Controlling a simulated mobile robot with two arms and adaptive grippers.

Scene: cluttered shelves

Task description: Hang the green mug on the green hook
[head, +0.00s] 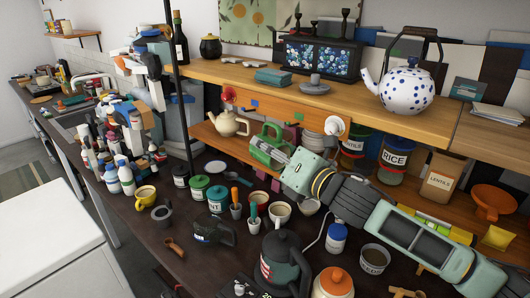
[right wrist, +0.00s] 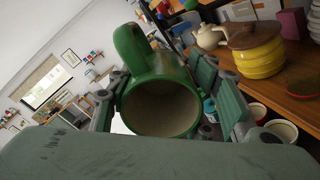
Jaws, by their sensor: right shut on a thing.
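The green mug (head: 267,152) is held up in front of the shelf unit, above the dark counter. My right gripper (head: 279,158) is shut on it. In the right wrist view the mug (right wrist: 160,100) sits between the fingers, with its open mouth facing the camera and its handle pointing up. My left gripper cannot be made out.
A cream teapot (head: 229,124) stands on the lower shelf left of the mug. A red item (head: 228,94) is at the board. A spotted kettle (head: 406,86) stands on the upper shelf (head: 300,92). Jars, cups and a dark kettle (head: 284,262) crowd the counter below.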

